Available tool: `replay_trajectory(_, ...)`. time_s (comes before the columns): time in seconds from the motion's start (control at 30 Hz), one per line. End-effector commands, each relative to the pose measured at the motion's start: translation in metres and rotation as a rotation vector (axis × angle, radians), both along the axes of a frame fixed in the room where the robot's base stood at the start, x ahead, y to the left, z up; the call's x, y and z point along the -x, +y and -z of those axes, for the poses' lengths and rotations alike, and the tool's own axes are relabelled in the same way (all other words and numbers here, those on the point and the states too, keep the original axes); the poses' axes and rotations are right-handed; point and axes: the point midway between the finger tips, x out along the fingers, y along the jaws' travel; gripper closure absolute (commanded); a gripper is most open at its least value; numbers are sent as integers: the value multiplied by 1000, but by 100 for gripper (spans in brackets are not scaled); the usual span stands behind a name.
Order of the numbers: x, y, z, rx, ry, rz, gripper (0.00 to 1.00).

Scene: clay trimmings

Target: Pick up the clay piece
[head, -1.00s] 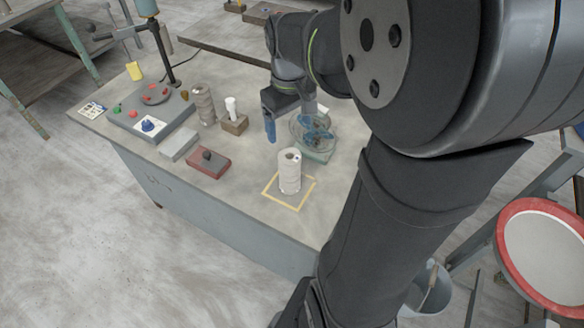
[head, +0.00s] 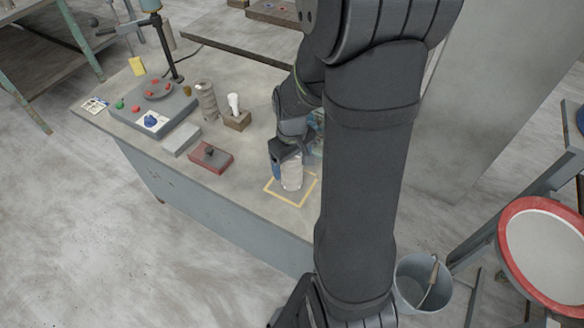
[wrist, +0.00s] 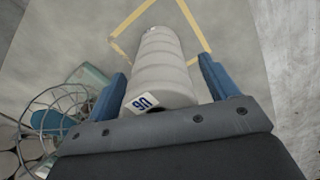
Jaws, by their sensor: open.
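In the wrist view my gripper (wrist: 161,72) is open, with one blue finger on each side of the cylinder (wrist: 160,60). Gaps show between fingers and cylinder. A label with dark figures is on the cylinder's near end.

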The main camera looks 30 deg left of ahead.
Motion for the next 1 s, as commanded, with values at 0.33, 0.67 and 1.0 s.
replay_trajectory(0.33, 0, 0, 11, 0, 0, 0, 21)
replay_trajectory(0.67, 0, 0, 10, 0, 0, 0, 79)
replay_trajectory(1.0, 0, 0, 8, -1, -2, 0, 93)
